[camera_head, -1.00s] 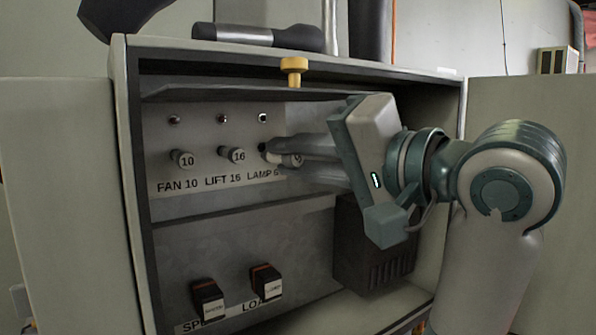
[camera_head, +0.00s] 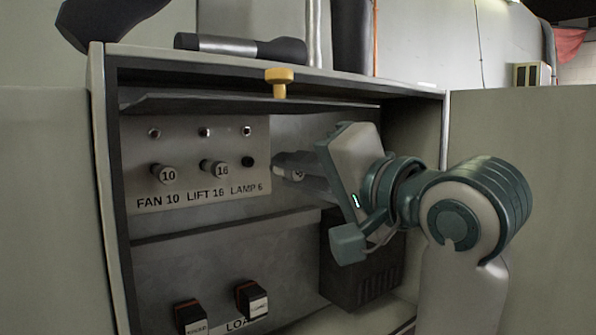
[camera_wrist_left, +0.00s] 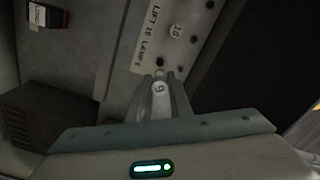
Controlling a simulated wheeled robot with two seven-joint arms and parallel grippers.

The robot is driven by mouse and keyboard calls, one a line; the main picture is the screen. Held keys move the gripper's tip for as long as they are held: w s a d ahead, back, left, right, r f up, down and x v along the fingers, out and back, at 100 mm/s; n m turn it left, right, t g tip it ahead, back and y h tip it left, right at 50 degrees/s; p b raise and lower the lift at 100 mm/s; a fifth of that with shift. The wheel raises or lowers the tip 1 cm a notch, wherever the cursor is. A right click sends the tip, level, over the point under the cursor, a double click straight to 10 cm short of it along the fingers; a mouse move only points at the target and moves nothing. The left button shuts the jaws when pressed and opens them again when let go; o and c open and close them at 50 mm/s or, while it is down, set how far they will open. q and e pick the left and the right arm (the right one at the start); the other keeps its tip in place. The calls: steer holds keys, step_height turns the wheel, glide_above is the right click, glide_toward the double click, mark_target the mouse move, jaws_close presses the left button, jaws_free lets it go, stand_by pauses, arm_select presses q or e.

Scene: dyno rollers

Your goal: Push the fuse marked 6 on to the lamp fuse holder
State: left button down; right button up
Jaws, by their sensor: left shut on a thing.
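The fuse marked 6 (camera_head: 297,174) is a small grey cylinder, held between the fingertips of my left gripper (camera_head: 302,176). In the left wrist view the fuse's numbered cap (camera_wrist_left: 159,88) shows between the two fingers (camera_wrist_left: 160,98). The lamp fuse holder (camera_head: 248,161) is a bare dark stub above the "LAMP 6" label, and it also shows just beyond the fuse in the wrist view (camera_wrist_left: 160,62). In the head view the fuse is to the right of the holder, with a visible gap. My right gripper is not in view.
Fuses marked 10 (camera_head: 163,174) and 16 (camera_head: 213,169) sit left of the lamp holder, below small indicator lamps. A dark ribbed box (camera_head: 362,262) is below my gripper. Two black-and-orange blocks (camera_head: 252,299) sit lower down.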

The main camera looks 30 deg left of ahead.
arm_select(q)
steer(key=shift+x, duration=0.9)
steer(key=shift+w+a+p, duration=0.25)
steer(key=shift+a+p, duration=0.1)
steer(key=shift+a, duration=0.25)
steer(key=shift+w+a, duration=0.1)
steer(key=shift+a, duration=0.25)
steer(key=shift+w+a+r, duration=0.1)
steer(key=shift+a, duration=0.15)
steer(key=shift+w+a+p, duration=0.25)
steer(key=shift+a+p, duration=0.15)
steer(key=shift+a, duration=0.2)
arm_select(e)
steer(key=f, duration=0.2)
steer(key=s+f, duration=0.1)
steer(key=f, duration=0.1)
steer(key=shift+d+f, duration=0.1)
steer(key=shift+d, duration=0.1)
arm_select(q)
steer(key=shift+b, duration=0.3)
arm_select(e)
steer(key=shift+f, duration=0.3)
arm_select(q)
steer(key=shift+w+a+b, duration=0.25)
steer(key=shift+a+b, duration=0.2)
steer(key=shift+b, duration=0.25)
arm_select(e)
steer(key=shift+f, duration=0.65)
